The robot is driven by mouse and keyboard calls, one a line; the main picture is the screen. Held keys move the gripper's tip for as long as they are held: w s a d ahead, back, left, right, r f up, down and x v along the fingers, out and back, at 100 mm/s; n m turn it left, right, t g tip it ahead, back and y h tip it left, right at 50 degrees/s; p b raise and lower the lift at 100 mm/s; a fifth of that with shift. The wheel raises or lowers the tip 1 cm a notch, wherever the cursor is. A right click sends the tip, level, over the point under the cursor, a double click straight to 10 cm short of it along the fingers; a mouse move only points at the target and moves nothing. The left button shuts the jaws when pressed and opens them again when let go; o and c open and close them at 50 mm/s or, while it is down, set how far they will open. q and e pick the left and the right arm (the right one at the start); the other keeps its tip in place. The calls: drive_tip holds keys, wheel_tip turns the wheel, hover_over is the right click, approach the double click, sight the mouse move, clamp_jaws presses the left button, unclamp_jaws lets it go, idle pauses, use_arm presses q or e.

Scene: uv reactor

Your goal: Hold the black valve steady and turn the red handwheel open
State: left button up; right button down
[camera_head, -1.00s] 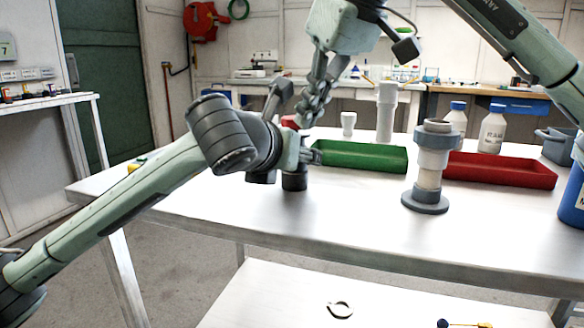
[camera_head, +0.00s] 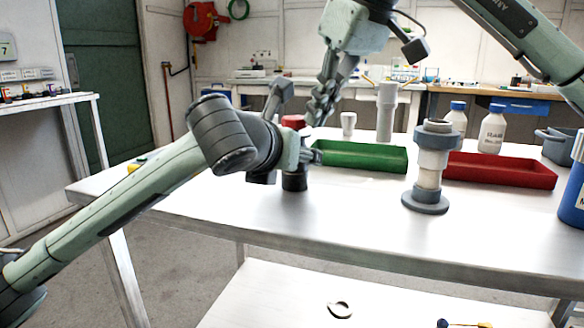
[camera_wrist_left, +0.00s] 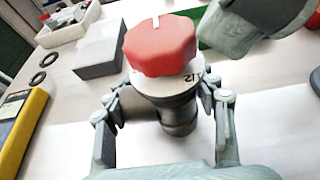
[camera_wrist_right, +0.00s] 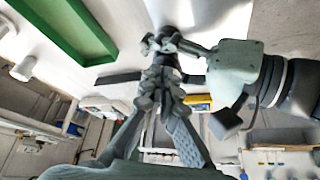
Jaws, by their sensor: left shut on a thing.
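The black valve (camera_head: 294,181) stands upright on the white table in the head view, partly hidden by my left arm. It also shows in the left wrist view (camera_wrist_left: 178,118), with the red handwheel (camera_wrist_left: 160,48) on top, a white mark on its upper face. My left gripper (camera_wrist_left: 163,98) has a finger on either side of the valve body, below the handwheel, and is shut on it. The handwheel (camera_head: 293,121) is partly visible in the head view. My right gripper (camera_head: 318,108) is just right of it, pointing down, its fingers drawn together in the right wrist view (camera_wrist_right: 161,82).
A green tray (camera_head: 365,157) lies right of the valve, and a red tray (camera_head: 500,170) farther right. A grey-and-white column (camera_head: 430,165) stands between them near the front. White bottles (camera_head: 493,132) stand behind. The table front is clear.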

use_arm(q)
drive_tip(key=shift+s+d, duration=0.1)
use_arm(e)
drive_tip(key=shift+d, duration=0.1)
wheel_tip(320, 180, up, 6)
drive_tip(key=shift+s+d, duration=0.15)
drive_tip(key=shift+s, duration=0.05)
idle(0.3)
use_arm(q)
drive_tip(key=o, duration=1.5)
drive_tip(key=shift+o, duration=0.2)
